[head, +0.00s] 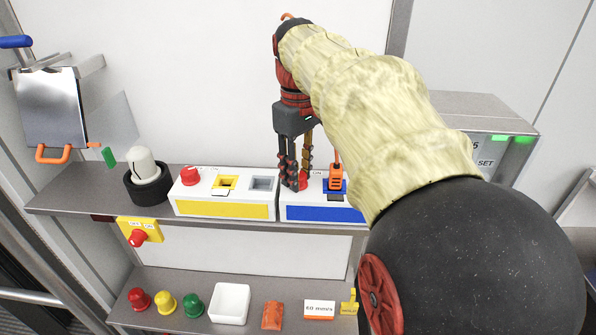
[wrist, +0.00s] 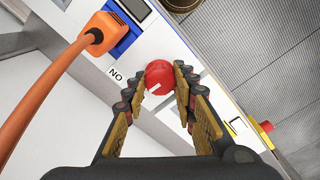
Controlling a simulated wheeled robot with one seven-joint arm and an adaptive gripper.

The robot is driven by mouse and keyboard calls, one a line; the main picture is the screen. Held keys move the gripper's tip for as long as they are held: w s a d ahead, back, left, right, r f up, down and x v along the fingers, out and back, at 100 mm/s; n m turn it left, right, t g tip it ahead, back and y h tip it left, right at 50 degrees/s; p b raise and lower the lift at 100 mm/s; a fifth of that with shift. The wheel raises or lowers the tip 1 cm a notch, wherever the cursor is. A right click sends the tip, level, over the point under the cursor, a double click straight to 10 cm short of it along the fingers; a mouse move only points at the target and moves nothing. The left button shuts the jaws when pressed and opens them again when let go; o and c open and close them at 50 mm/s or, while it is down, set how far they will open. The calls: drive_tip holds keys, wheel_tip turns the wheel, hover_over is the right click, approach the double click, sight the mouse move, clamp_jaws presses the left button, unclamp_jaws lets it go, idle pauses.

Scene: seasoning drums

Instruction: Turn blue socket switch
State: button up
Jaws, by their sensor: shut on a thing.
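The blue socket box (head: 325,213) is white with a blue front stripe and stands on the upper shelf. Its red round switch (head: 303,182) is partly hidden behind my fingers in the head view. In the wrist view, the red switch (wrist: 159,77) shows between my fingertips, with a label beside it. My gripper (head: 295,186) points down over the left part of the box and is shut on the switch. The wrist view shows my gripper (wrist: 160,84) with one finger on each side of it. An orange plug (head: 336,178) sits in the blue socket to the right.
A yellow-striped socket box (head: 224,208) with its own red switch (head: 190,175) stands close on the left. Left of it is a white-capped black drum (head: 147,177). The orange plug's cable (wrist: 45,95) runs near my gripper. A grey box (head: 480,130) stands right.

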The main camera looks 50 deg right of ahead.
drive_tip(key=shift+n, duration=0.6)
drive_tip(key=o, duration=1.2)
drive_tip(key=shift+c, duration=0.2)
drive_tip(key=shift+r, duration=0.1)
wheel_tip(320, 180, up, 12)
